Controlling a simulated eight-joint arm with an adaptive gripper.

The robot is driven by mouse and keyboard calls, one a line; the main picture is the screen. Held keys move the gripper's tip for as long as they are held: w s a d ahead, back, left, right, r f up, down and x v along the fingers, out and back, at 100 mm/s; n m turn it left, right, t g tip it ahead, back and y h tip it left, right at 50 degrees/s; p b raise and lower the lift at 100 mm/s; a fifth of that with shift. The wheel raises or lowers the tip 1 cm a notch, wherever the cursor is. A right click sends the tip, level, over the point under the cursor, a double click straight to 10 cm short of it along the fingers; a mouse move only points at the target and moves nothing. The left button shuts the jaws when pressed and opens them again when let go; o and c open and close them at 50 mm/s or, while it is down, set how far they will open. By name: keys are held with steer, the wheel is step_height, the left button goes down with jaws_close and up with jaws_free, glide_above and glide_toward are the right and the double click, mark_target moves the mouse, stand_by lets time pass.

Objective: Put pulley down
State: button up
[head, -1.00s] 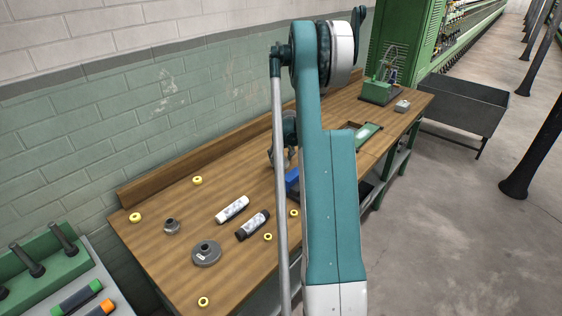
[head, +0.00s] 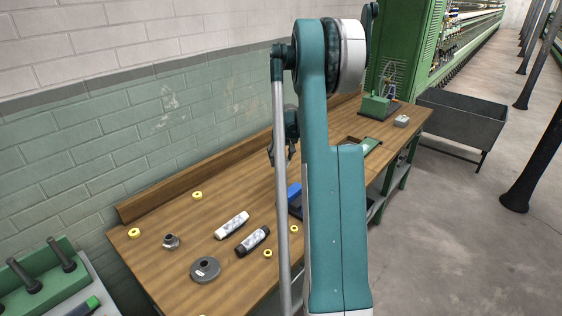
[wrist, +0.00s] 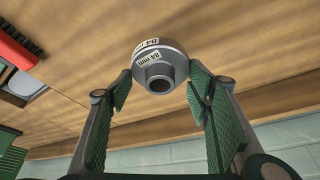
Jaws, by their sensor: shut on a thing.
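A grey stepped pulley (wrist: 160,68) with a round bore and white labels is in my gripper (wrist: 161,82). The two green-padded fingers hold it from both sides at their tips in the wrist view. The wooden bench top (wrist: 240,60) shows behind it. In the head view my gripper (head: 281,155) is above the bench (head: 150,262), near its back, partly hidden by my arm. The held pulley cannot be made out there. A larger grey disc-shaped pulley (head: 205,269) and a small grey pulley-like part (head: 171,241) lie on the bench at the left.
A white cylinder (head: 232,225) and a black cylinder (head: 252,241) lie on the bench among several small yellow rings (head: 197,195). A blue object (head: 295,193) is partly behind my arm. A red ridged object (wrist: 18,47) shows in the wrist view. Bare wood lies between.

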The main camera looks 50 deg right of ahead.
stand_by(0.7)
steer(key=w+a+n+p, duration=0.1)
steer(key=w+a+n, duration=0.1)
steer(key=a, duration=1.7)
steer(key=w+a+n+y, duration=0.1)
steer(key=w+a, duration=0.3)
steer(key=a, duration=1.5)
steer(key=shift+r+n+t+p, duration=0.15)
steer(key=shift+n+t+p, duration=0.2)
steer(key=shift+n, duration=0.15)
steer(key=shift+f, duration=3.15)
steer(key=shift+f, duration=0.1)
steer(key=shift+f, duration=1.75)
steer(key=shift+f+b, duration=0.15)
steer(key=shift+b, duration=0.15)
